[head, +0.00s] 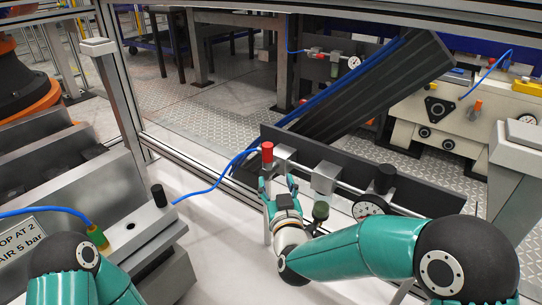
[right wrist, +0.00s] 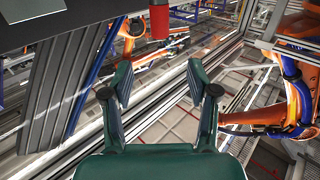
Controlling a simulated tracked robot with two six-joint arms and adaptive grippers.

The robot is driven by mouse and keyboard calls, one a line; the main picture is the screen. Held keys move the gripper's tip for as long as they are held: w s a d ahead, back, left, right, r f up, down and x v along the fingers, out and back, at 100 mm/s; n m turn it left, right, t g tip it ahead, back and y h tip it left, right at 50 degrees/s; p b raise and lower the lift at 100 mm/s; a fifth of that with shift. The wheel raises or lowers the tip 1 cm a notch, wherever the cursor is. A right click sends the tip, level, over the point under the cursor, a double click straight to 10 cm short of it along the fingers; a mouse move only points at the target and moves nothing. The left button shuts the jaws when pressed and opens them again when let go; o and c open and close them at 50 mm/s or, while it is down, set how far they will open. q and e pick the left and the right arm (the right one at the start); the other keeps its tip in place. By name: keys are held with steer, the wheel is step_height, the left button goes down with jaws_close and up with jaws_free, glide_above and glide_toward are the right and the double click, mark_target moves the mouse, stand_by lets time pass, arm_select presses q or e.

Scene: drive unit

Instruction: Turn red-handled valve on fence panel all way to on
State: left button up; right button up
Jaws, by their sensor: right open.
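The red-handled valve (head: 267,153) is a small upright red cylinder at the left end of the pipe on the dark panel (head: 425,190). A blue hose runs to it from the left. My right gripper (head: 278,181) is open just below the red handle, its fingers pointing up towards the panel. In the right wrist view the open fingers (right wrist: 160,82) have nothing between them. The red handle (right wrist: 159,20) shows there at the top edge, above the gap and apart from both fingertips. Only links of my left arm show at lower left; its gripper is out of view.
A pressure gauge (head: 369,208) and a black knob (head: 386,178) sit farther right on the pipe. A grey machine block (head: 140,225) with a black peg stands left. Metal frame posts (head: 122,105) border the white work surface, which is clear between block and panel.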

mark_target(268, 153)
steer(key=w, duration=0.5)
steer(key=w+a+b, duration=0.1)
steer(key=w, duration=0.4)
steer(key=w+a+b, duration=0.1)
steer(key=w, duration=0.4)
steer(key=shift+w+a+f, duration=0.1)
steer(key=shift+w+a, duration=0.1)
jaws_close()
